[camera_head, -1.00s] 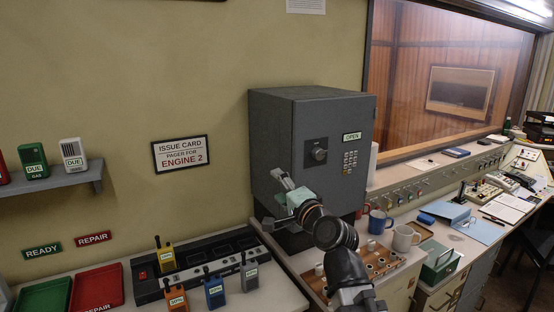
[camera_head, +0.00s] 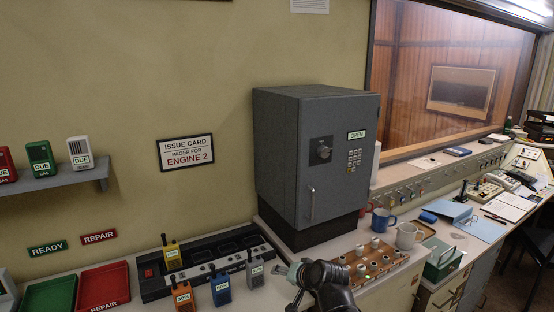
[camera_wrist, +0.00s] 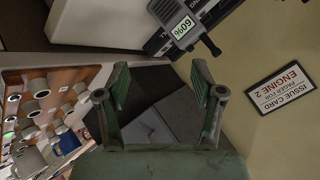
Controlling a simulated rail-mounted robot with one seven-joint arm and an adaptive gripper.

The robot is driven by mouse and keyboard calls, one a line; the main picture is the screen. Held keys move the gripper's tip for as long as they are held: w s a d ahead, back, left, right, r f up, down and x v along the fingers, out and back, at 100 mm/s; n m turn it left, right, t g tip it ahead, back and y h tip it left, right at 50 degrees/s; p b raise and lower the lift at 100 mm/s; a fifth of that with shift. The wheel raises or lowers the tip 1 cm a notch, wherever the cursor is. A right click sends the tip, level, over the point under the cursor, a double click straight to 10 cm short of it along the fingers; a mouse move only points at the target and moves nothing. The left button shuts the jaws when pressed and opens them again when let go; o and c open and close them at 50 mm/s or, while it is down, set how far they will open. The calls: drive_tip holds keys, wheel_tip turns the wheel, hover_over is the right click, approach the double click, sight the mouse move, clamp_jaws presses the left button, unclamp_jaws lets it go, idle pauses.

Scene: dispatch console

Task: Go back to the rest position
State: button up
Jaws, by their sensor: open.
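My gripper (camera_head: 294,276) is low in the head view, in front of the grey safe (camera_head: 290,150) and left of the peg board. The wrist view shows its two green-padded fingers (camera_wrist: 159,78) spread apart with nothing between them. My dark wrist and forearm run down to the bottom edge of the head view. The safe's door is closed against its body, with a dial, keypad and vertical handle (camera_head: 311,203) on it. A label on it reads OPEN.
The peg board (camera_head: 398,262) and mugs (camera_head: 382,220) are to the right. The wall is left of the safe.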

drive_tip(key=s+d+f+n+g+h, duration=0.1)
drive_tip(key=s+d+f+g, duration=0.3)
drive_tip(key=f, duration=0.7)
drive_tip(key=s+d+f+n+g+h, duration=0.1)
drive_tip(key=s+f+h, duration=0.1)
drive_tip(key=s+f, duration=0.6)
drive_tip(key=s+d+f+g+h, duration=0.1)
drive_tip(key=s+d+f+g, duration=0.2)
drive_tip(key=f, duration=1)
drive_tip(key=s+d+f+g, duration=0.2)
drive_tip(key=s+f, duration=0.4)
drive_tip(key=s, duration=0.4)
drive_tip(key=s+d+f+g+h+b, duration=0.1)
drive_tip(key=s+d+f+g, duration=0.1)
drive_tip(key=s+f, duration=0.4)
drive_tip(key=s+d+f+g+b, duration=0.1)
drive_tip(key=s+f, duration=0.6)
drive_tip(key=s, duration=0.7)
drive_tip(key=shift+d+n+g, duration=0.4)
drive_tip(key=shift+d+g, duration=0.15)
drive_tip(key=shift+g, duration=0.65)
